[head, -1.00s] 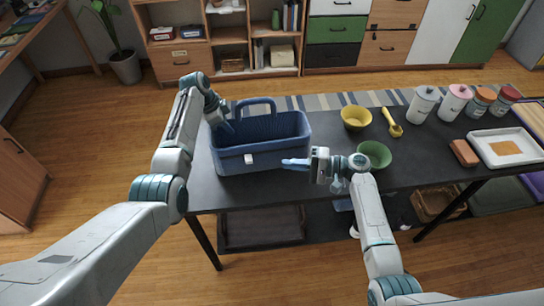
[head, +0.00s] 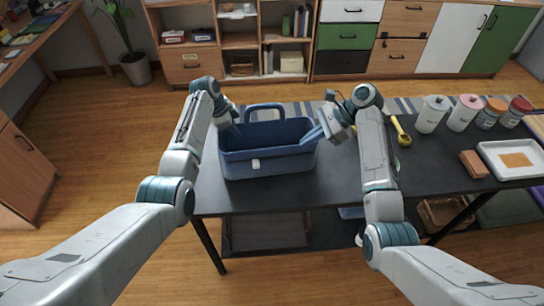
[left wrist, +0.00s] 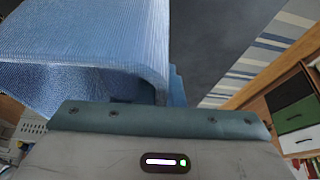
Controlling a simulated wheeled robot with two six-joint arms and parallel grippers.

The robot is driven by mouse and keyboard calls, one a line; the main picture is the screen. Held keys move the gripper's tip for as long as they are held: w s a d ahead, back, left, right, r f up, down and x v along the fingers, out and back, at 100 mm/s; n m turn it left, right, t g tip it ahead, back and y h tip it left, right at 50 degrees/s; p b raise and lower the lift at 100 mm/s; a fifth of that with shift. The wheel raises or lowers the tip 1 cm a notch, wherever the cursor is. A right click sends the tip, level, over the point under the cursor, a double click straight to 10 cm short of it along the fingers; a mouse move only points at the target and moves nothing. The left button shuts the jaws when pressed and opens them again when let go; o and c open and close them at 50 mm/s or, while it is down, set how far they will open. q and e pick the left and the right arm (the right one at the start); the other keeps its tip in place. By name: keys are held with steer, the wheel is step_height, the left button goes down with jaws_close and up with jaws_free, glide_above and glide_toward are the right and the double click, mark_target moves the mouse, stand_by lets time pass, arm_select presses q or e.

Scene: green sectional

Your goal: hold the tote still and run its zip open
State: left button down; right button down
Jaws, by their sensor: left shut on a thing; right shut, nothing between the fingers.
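The blue tote (head: 270,164) stands upright on the dark table, with its handle arched over the back and its inside partly visible. A small white tab (head: 256,164) sits on its front; I cannot tell whether it is the zip pull. My left gripper (head: 237,124) is shut on the tote's left end. In the left wrist view, the tote's woven blue side (left wrist: 100,40) fills the upper left, and the fingertips are hard to make out. My right gripper (head: 324,128) is shut and empty at the tote's right end; I cannot tell whether it touches the rim.
A yellow scoop (head: 402,132) lies right of my right arm, which hides most of the bowls there. Lidded jars (head: 432,114), a brown block (head: 473,164) and a white tray (head: 512,162) stand farther right. The table (head: 340,185) is clear in front of the tote's right end.

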mark_target(256, 163)
steer(key=a+r+x, duration=0.2)
steer(key=x, duration=1)
steer(key=shift+s+a+f, duration=0.15)
steer(key=shift+a+f, duration=0.05)
steer(key=shift+a, duration=0.05)
steer(key=a, duration=0.4)
steer(key=shift+s+a, duration=0.15)
steer(key=shift+s, duration=0.2)
